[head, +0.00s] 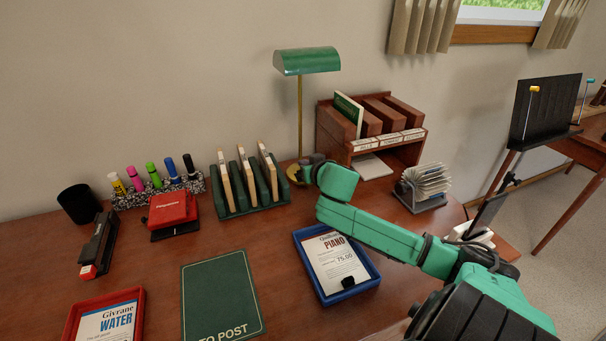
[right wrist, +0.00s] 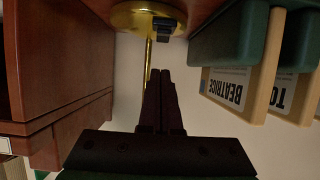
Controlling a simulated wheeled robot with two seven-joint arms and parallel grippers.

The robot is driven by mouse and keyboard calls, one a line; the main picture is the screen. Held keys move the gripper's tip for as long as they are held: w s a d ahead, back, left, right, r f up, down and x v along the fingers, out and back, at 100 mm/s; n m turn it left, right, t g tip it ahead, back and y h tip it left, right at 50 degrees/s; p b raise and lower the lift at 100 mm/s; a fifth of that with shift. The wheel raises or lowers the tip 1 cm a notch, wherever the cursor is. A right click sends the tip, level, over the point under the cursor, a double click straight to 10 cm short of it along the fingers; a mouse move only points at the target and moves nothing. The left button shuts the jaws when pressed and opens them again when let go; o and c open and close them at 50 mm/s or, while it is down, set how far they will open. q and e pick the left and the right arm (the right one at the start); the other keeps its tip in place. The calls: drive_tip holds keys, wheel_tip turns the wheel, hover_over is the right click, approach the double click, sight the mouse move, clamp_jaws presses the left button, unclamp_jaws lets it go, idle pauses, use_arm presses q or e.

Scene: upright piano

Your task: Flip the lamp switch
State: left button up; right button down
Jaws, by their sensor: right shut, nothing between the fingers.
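The desk lamp has a green shade (head: 307,61) on a thin brass stem (head: 300,110). Its round brass base (head: 292,175) is partly covered by my right gripper (head: 303,172) in the head view. In the right wrist view the brass base (right wrist: 130,14) is at the top, with a small dark switch (right wrist: 164,25) on it. My right gripper (right wrist: 165,76) is shut and empty, its fingertips pointing at the base just short of the switch in the picture. Whether they touch the switch or base cannot be told. My left gripper is not in view.
A green rack (head: 240,212) with wooden-edged tablets stands just left of the lamp. A wooden sorter (head: 340,145) stands close on its right. A blue tray (head: 375,280) lies under my right arm, and a card file (head: 428,185) stands right.

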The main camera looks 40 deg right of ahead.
drive_tip(key=f, duration=0.1)
drive_tip(key=w+f, duration=0.1)
drive_tip(key=f, duration=0.1)
drive_tip(key=shift+d+b, duration=0.2)
drive_tip(key=shift+b, duration=0.1)
drive_tip(key=shift+w+f, duration=0.2)
drive_tip(key=shift+f, duration=0.1)
drive_tip(key=shift+d+r+p, duration=0.1)
drive_tip(key=shift+r+p, duration=0.2)
drive_tip(key=shift+p, duration=0.8)
drive_tip(key=shift+w+f, duration=0.1)
drive_tip(key=shift+f, duration=0.35)
drive_tip(key=shift+r+p, duration=0.8)
drive_tip(key=shift+p, duration=0.1)
